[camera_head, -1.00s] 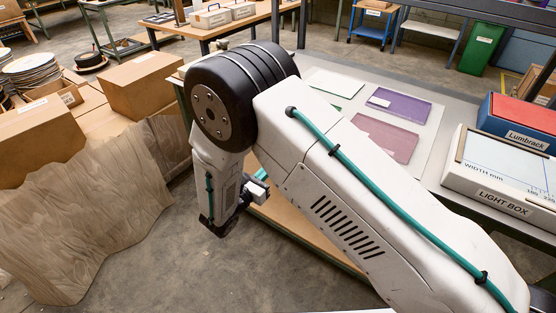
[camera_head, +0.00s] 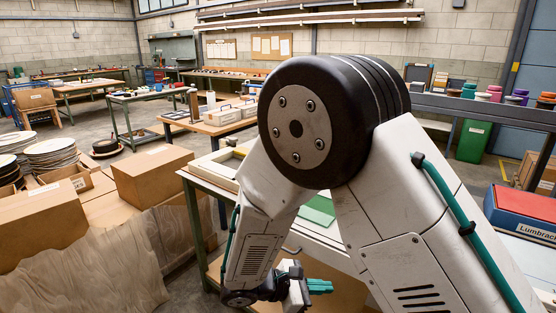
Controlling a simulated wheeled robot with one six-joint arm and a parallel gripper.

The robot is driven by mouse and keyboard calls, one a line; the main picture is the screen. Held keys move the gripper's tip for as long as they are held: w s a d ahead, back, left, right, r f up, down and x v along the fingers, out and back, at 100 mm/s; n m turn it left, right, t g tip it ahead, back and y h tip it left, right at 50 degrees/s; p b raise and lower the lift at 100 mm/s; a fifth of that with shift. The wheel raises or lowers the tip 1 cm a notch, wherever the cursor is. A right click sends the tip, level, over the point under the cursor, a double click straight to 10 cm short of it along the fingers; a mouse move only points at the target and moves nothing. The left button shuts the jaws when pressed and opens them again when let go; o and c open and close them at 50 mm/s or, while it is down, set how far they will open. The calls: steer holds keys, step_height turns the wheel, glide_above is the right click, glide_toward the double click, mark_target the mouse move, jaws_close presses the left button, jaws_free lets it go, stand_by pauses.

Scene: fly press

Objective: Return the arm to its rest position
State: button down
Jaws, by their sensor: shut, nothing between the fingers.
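My arm fills the middle and right of the head view, its big black joint (camera_head: 312,125) high and close to the camera. The upper link comes in from the lower right, and the forearm hangs down from the joint to the left. My gripper (camera_head: 322,286), with teal fingers, is low in the middle and points right. It is shut and empty, beside the forearm's lower end and in front of the workbench (camera_head: 196,182). Part of the bench top is hidden behind my arm.
A green sheet (camera_head: 318,210) lies on the bench behind my arm. The red and blue Lumbrack box (camera_head: 524,212) is at the right. Cardboard boxes (camera_head: 150,174) and stacked plates (camera_head: 52,154) stand at the left, above a crumpled brown sheet (camera_head: 85,265).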

steer(key=s+d+r+m+g+y, duration=0.1)
steer(key=s+d+r+m+y, duration=0.5)
steer(key=s+r, duration=0.5)
steer(key=s+d+r+m+g+y, duration=0.1)
steer(key=s+d+r+m+y, duration=0.6)
steer(key=s+d+r+m, duration=0.3)
steer(key=shift+s+d+r+m, duration=0.15)
steer(key=shift+s+r+m, duration=0.25)
steer(key=shift+r+m, duration=0.8)
